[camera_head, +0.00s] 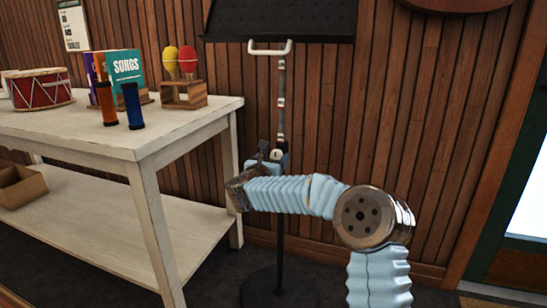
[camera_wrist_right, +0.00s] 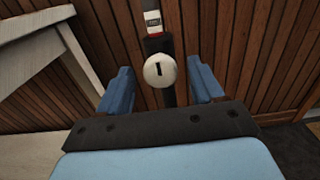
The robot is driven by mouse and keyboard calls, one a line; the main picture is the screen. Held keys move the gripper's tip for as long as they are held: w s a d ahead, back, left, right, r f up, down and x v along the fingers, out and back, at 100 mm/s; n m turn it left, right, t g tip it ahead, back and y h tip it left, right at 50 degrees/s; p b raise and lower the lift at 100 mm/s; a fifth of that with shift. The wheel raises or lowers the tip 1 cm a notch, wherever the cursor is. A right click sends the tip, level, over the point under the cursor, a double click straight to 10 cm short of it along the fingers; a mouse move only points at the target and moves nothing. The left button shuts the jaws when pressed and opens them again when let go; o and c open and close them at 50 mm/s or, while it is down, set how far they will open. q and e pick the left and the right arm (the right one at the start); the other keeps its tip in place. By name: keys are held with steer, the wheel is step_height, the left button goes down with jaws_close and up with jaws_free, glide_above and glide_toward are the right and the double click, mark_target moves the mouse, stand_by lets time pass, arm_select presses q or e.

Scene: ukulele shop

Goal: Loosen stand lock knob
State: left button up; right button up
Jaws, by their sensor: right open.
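The music stand has a black desk (camera_head: 283,18) at the top, a white handle below it and a thin post (camera_head: 281,100) going down to a round black base (camera_head: 279,288). In the right wrist view the lock knob (camera_wrist_right: 160,71) is a round white knob with a dark slot, on the dark post. My right gripper (camera_wrist_right: 159,88) is open, with one blue finger on each side of the knob and visible gaps to both. In the head view my right gripper (camera_head: 265,160) is at the post, and it hides part of the knob area. My left gripper is out of view.
A white wooden table (camera_head: 190,130) stands left of the stand, with a drum (camera_head: 38,89), shakers, a songbook (camera_head: 125,70) and maracas on a wooden block. A cardboard box (camera_head: 20,187) is on its lower shelf. A wood-plank wall is close behind the stand. Floor to the right is clear.

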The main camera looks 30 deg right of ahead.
steer(key=shift+w+d, duration=0.1)
steer(key=shift+d, duration=0.05)
steer(key=c, duration=1)
